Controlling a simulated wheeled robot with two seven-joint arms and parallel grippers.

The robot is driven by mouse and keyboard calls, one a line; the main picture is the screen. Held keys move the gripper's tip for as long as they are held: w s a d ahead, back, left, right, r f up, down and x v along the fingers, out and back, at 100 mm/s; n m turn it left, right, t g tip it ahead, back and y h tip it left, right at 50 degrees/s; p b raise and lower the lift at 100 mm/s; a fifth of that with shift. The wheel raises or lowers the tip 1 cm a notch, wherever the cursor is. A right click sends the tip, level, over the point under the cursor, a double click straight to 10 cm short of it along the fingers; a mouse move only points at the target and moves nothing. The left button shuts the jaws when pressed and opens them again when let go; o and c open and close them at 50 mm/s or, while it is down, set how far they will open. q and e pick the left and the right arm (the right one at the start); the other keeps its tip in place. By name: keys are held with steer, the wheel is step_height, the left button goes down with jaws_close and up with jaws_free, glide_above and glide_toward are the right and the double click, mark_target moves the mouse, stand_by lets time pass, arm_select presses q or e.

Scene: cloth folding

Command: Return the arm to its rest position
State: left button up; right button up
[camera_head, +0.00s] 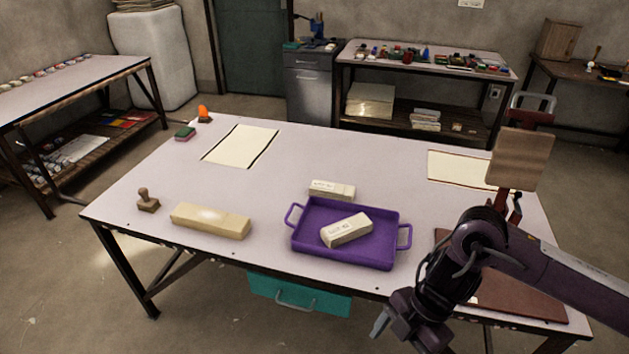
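My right arm comes in from the right over the table's front right part. Its gripper (384,326) hangs at the front edge, pointing down and left. One grey finger shows, so I cannot tell whether it is open or shut. No object shows in it. My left gripper is not in view. The white table (270,190) holds a purple tray (375,258) with two handles. A whitish labelled block (347,230) lies in the tray, and a similar block (332,189) lies just behind it.
A long cream block (210,221) and a wooden stamp (148,200) are at front left. Pale sheets (240,146) lie at the back left and right. A brown board (530,295) lies partly under my arm. An upright wooden piece (522,158) stands at right. The table's middle is clear.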

steer(key=w+a+f+m+t+y, duration=0.4)
steer(key=w+a+f+m+y, duration=0.1)
steer(key=w+a+f, duration=0.4)
steer(key=w+d+f+m+t+h, duration=0.1)
steer(key=w+d+f+m+t, duration=0.1)
steer(key=f+m, duration=0.35)
steer(key=w+d+f+m+t, duration=0.1)
steer(key=d+f+m, duration=0.1)
steer(key=f, duration=0.7)
steer(key=s+d+f+m+h, duration=0.2)
steer(key=s+d+f+m, duration=0.15)
steer(key=s+f, duration=0.5)
steer(key=s+d+f+m+h, duration=0.2)
steer(key=s+d+f, duration=0.3)
steer(key=s+f, duration=0.3)
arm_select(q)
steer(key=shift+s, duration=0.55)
arm_select(e)
steer(key=s+d+f+m+g+h, duration=0.1)
steer(key=s+f, duration=0.3)
steer(key=s, duration=0.7)
steer(key=s+d+f+m+g+h, duration=0.2)
steer(key=s+d+f, duration=0.2)
steer(key=s, duration=0.8)
steer(key=shift+f+g+h, duration=0.4)
steer(key=shift+f, duration=0.2)
